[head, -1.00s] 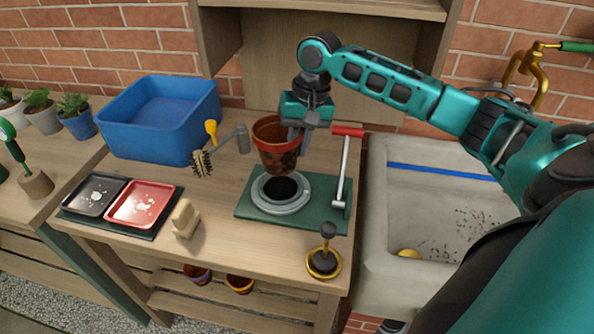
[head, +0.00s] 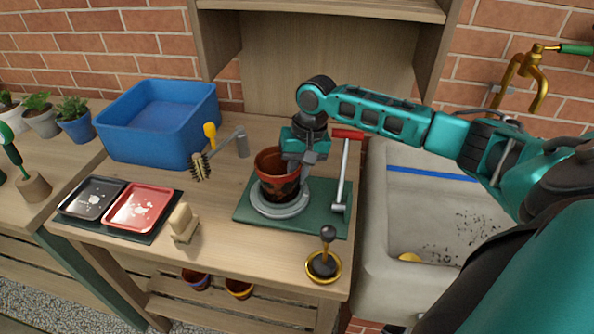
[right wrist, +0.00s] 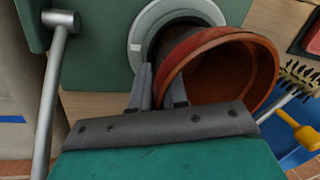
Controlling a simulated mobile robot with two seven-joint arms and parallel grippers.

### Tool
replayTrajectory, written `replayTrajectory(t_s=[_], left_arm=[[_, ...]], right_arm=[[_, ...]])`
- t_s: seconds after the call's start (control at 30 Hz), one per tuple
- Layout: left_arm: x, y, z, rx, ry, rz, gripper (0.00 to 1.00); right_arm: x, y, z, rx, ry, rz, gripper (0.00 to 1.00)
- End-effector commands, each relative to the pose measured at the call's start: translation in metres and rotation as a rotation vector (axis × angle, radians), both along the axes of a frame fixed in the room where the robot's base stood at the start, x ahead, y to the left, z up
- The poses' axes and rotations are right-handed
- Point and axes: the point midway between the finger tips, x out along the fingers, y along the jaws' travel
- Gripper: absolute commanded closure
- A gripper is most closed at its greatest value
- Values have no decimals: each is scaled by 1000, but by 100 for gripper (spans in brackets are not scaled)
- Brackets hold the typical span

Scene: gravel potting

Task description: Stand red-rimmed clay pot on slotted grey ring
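The clay pot (head: 279,181) has an orange-red rim and dark patches on its wall. It stands roughly upright at the grey ring (head: 274,210), its lower part within the ring's outline; whether its base rests there I cannot tell. In the right wrist view, the pot (right wrist: 225,70) covers part of the ring (right wrist: 143,38). My right gripper (head: 302,172) is at the pot's right side. Its fingers (right wrist: 160,88) straddle the pot wall and are closed on it. The ring's slots are hard to make out. My left gripper is out of view.
The ring sits on a green base (head: 325,222) with a red-handled lever (head: 344,175) close to my right gripper. A brush (head: 200,166), a blue bin (head: 160,118) and a red tray (head: 139,207) are to the left. A brass-ringed tamper (head: 324,264) stands in front.

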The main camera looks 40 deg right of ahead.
Motion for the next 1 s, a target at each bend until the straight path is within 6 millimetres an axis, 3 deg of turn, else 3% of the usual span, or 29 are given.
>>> replayTrajectory(t_s=[0.23,0.53,0.67,1.0], left_arm=[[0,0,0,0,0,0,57],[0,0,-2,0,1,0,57],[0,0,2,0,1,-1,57],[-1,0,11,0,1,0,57]], right_arm=[[0,0,0,-1,0,0,62],[0,0,3,-2,-1,2,62],[-1,-3,21,-2,-2,0,62],[-7,-15,91,-1,-2,1,62]])
